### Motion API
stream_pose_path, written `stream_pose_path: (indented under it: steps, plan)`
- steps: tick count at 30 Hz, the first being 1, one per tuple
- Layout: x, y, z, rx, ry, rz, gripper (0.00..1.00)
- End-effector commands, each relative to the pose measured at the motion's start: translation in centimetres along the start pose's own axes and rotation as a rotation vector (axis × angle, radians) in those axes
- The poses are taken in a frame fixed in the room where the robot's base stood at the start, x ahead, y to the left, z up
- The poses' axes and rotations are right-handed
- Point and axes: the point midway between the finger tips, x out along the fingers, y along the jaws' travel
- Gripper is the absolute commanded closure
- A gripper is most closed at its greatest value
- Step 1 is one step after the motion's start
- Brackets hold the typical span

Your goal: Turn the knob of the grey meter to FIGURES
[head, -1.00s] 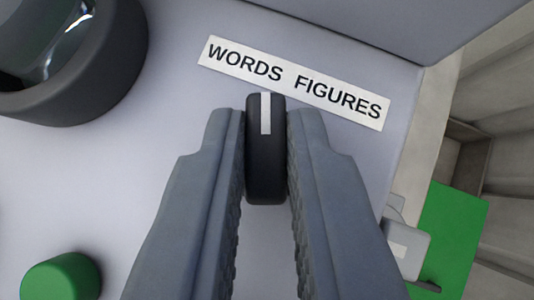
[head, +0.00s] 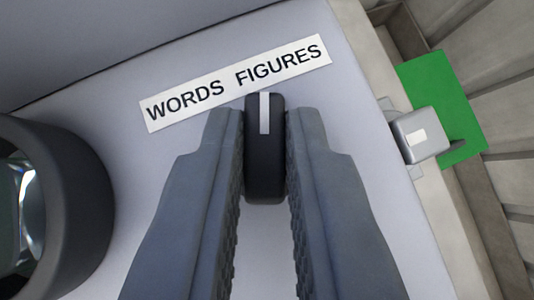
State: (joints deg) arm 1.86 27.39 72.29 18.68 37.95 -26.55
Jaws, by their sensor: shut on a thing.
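The grey meter (head: 130,165) fills most of the head view. Its black knob (head: 264,165) has a white pointer mark on its far end. The mark points up the picture, at the left half of the word FIGURES on the white label (head: 237,82). WORDS is on the label's left part. My gripper (head: 264,150) is shut on the knob, one finger on each side. The lower part of the knob is between the fingers.
A dark round rim with a glassy lens (head: 75,215) stands at the left. Right of the meter's edge are a small grey block with a pale patch (head: 423,135) and a green panel (head: 440,90). A raised grey wall (head: 110,40) rises behind the label.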

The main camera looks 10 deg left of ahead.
Motion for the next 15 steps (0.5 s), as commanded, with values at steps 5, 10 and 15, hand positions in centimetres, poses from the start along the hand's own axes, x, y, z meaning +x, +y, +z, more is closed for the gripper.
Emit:
stream_pose_path:
  steps: [5, 10, 15]
  plan:
    - [0.03, -0.36, -0.1, 0.072, 0.001, 0.074, 1.0]
    - [0.05, -0.4, -0.1, 0.131, 0.001, 0.132, 1.0]
    - [0.07, -0.47, -0.11, 0.172, 0.0, 0.172, 1.0]
